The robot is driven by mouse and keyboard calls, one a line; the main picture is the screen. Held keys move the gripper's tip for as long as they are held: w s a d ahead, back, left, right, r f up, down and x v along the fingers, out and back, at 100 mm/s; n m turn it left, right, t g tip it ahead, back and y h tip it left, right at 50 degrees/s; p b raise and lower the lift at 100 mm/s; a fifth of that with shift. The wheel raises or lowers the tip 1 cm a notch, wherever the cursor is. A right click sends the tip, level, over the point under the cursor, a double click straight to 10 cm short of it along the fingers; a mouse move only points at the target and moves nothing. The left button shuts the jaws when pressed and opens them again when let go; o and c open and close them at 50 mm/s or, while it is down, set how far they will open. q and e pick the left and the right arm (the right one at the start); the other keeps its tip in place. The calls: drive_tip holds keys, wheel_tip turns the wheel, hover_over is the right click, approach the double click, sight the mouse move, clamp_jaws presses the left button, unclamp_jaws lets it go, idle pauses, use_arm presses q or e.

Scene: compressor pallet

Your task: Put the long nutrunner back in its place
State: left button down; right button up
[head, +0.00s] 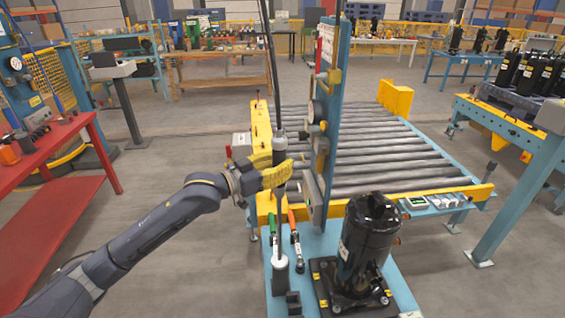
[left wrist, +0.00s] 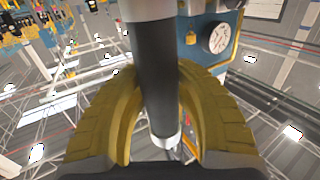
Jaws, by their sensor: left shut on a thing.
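The long nutrunner (head: 279,145) is an upright dark tool with pale grey sections and a dark cable running up from its top. My left gripper (head: 276,177) has yellow fingers shut around its body. In the left wrist view the nutrunner (left wrist: 160,75) stands between the two yellow fingers of the left gripper (left wrist: 163,125). Its thin lower shaft reaches down to a grey cylindrical holder (head: 279,272) on the blue bench top (head: 318,243). I cannot tell whether the tip is inside the holder or just above it. My right gripper is out of view.
Tools with a green handle (head: 272,224) and an orange handle (head: 292,218) stand close by the shaft. A black compressor (head: 366,245) stands to the right on a dark base. A blue upright post (head: 337,100) with a gauge rises just right of the nutrunner. A roller conveyor (head: 400,150) lies behind.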

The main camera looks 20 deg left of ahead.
use_arm(q)
drive_tip(key=c, duration=1)
unclamp_jaws()
drive_tip(key=shift+c, duration=0.2)
drive_tip(key=shift+f, duration=0.15)
drive_tip(key=v, duration=1.2)
